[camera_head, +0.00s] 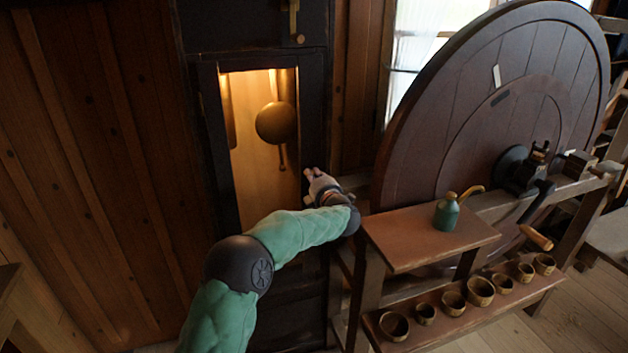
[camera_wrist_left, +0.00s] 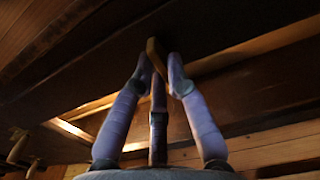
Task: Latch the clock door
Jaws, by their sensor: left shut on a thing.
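The clock door (camera_head: 210,130) is a tall dark frame around a lit opening, at the centre left of the head view. A round brass pendulum bob (camera_head: 275,122) hangs inside. I cannot tell whether the door sits flush in the case. My left gripper (camera_head: 312,174) is at the door's right edge, below the bob's height. In the left wrist view its fingers (camera_wrist_left: 160,62) close on a small yellowish-brown latch piece (camera_wrist_left: 153,50) against dark wood. The fingers hide part of this piece. My right gripper is not in view.
A large dark wooden wheel (camera_head: 450,110) stands right of the clock. A small shelf (camera_head: 400,240) in front of it carries a green bottle (camera_head: 446,213). A lower shelf (camera_head: 440,330) holds several small cups. Plank wall (camera_head: 90,150) lies left of the clock.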

